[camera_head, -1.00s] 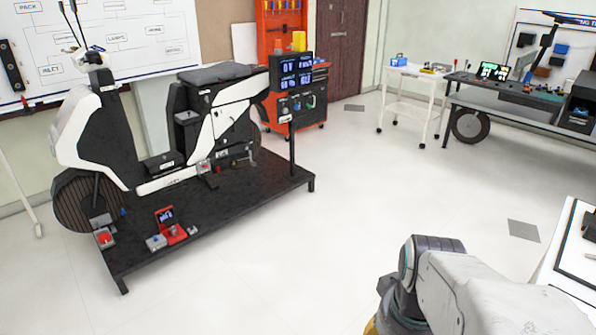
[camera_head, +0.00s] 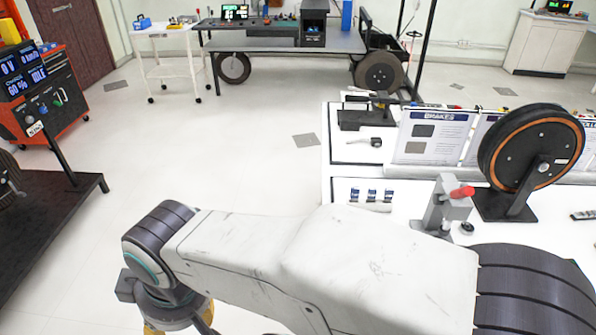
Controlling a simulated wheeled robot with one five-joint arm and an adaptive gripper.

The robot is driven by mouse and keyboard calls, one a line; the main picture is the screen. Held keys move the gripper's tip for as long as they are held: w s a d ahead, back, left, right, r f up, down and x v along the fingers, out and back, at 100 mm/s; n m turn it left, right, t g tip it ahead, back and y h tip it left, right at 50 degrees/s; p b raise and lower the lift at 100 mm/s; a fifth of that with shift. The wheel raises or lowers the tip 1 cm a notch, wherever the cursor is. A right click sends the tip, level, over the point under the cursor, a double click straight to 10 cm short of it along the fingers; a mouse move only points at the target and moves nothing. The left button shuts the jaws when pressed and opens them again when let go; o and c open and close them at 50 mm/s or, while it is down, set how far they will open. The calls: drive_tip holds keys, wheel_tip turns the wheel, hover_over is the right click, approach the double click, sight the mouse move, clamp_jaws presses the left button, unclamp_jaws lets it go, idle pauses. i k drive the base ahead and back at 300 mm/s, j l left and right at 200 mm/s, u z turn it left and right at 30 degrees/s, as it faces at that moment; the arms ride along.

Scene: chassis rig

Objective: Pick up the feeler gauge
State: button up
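I cannot make out the feeler gauge for certain. A small dark-and-silver tool (camera_head: 367,141) lies on the white workbench (camera_head: 340,160), left of the brakes panel; it is too small to identify. A flat dark item (camera_head: 583,215) lies at the bench's right edge, also unclear. My arm crosses the lower part of the picture and bends down at the lower left. My gripper's fingertips are outside the picture, and nothing held shows.
The bench carries a brakes panel (camera_head: 432,137), a wheel on a stand (camera_head: 532,150) and a grey fixture with a red handle (camera_head: 447,205). A white trolley (camera_head: 167,55) and a grey table (camera_head: 290,42) stand behind. A dark platform (camera_head: 45,220) is at left. Open floor lies between.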

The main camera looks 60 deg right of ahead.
sight(389, 192)
drive_tip(key=z, duration=2.85)
